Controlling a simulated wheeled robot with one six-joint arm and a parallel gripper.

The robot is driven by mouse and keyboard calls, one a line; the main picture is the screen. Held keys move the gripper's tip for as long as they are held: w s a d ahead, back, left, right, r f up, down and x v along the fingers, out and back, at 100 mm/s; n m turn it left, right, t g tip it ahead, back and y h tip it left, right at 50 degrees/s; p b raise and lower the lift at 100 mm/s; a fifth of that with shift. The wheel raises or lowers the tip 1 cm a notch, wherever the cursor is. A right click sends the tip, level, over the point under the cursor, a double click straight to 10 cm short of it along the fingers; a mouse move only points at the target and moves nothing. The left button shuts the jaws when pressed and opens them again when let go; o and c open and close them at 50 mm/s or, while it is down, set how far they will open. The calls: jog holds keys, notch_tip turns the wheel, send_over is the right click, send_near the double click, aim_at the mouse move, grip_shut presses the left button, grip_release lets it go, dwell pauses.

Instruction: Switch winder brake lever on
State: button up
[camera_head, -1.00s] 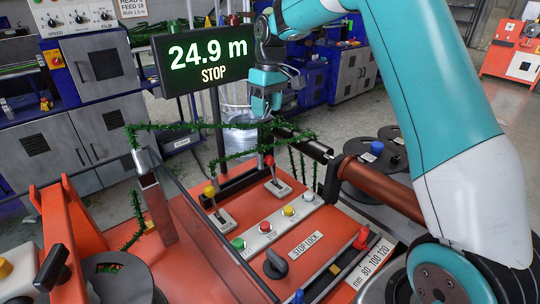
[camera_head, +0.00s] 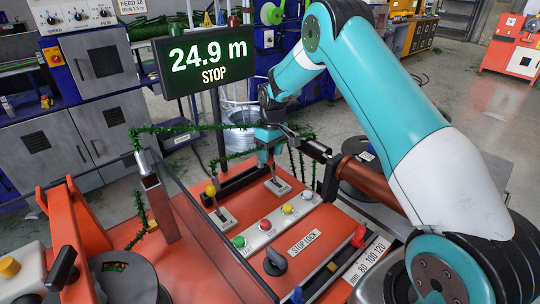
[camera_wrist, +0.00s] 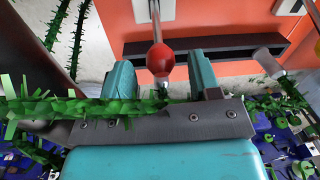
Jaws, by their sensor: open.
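The lever with the red ball knob (camera_wrist: 160,58) stands between my two teal fingers in the wrist view, with a gap on each side. In the head view my gripper (camera_head: 265,158) hides this knob. Only its metal shaft and pale base plate (camera_head: 278,187) show below. My gripper (camera_wrist: 162,75) is open and empty. A second lever with a yellow knob (camera_head: 210,190) stands to the left on the orange console (camera_head: 335,220). I cannot read which lever is the brake.
A green tinsel-like strand (camera_head: 185,127) runs behind and beside my gripper and crosses it in the wrist view. The display (camera_head: 205,60) reads 24.9 m STOP. A row of push buttons (camera_head: 265,223) lies in front of the levers. A brown roller (camera_head: 375,185) is to the right.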

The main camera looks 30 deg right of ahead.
jog(key=shift+f, duration=1)
grip_shut()
jog(key=shift+a, duration=0.1)
